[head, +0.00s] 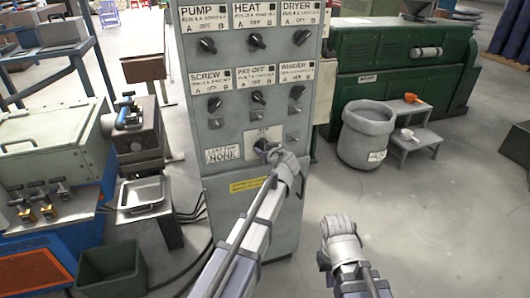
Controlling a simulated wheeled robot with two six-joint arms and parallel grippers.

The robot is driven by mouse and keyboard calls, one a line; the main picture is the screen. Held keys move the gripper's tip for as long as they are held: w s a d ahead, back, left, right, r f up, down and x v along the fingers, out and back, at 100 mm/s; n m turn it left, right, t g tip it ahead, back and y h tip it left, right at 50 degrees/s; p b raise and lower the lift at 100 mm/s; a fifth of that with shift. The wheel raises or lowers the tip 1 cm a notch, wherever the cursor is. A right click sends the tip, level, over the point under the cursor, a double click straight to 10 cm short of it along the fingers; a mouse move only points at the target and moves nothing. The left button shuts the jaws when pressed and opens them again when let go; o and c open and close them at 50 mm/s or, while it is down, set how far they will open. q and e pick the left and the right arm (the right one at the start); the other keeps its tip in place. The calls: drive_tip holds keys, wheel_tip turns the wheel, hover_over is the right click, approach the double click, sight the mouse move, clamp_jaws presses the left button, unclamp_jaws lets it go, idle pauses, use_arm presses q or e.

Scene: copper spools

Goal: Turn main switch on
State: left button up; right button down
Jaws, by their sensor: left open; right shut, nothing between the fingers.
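The grey control cabinet (224,180) stands upright in the middle of the head view. A dark rotary switch (262,145) sits on a plate low on its face, below the labelled rows. It appears to be the main switch, but its label is too small to read. My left gripper (274,153) is open at this switch and covers its lower right part. I cannot tell whether the fingers touch the knob or which way it points. My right gripper (338,224) is shut and empty, in front of the cabinet's lower right side.
Several other dark knobs, such as the HEAT knob (257,41), sit higher on the panel. A grey bin (366,135) and a small step stand (412,143) with cups are at right. Green machinery (390,80) is behind. A dark green crate (112,268) stands at lower left.

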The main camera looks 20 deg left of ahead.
use_arm(q)
drive_tip(key=shift+c, duration=0.3)
clamp_jaws()
idle(0.5)
drive_tip(key=m+y, duration=0.1)
drive_tip(key=m+g+b, duration=0.1)
drive_tip(key=shift+w+d+f+m+y, duration=0.2)
drive_tip(key=shift+d+m+y, duration=0.1)
drive_tip(key=shift+y, duration=0.1)
drive_tip(key=shift+w+d+f+m+y+b, duration=0.1)
drive_tip(key=shift+f+m+y+b, duration=0.1)
drive_tip(key=shift+m+y+b, duration=1.1)
drive_tip(key=shift+s+d+f+m+y+b, duration=0.2)
drive_tip(key=shift+m+y+b, duration=0.45)
drive_tip(key=shift+m+b, duration=1.35)
drive_tip(key=shift+w+d+f+m+y+b, duration=0.1)
drive_tip(key=shift+w+f+m+y+b, duration=0.15)
drive_tip(key=shift+m+y+b, duration=1.35)
drive_tip(key=shift+m+h+p, duration=0.35)
drive_tip(key=shift+m+h, duration=0.25)
drive_tip(key=shift+h, duration=0.05)
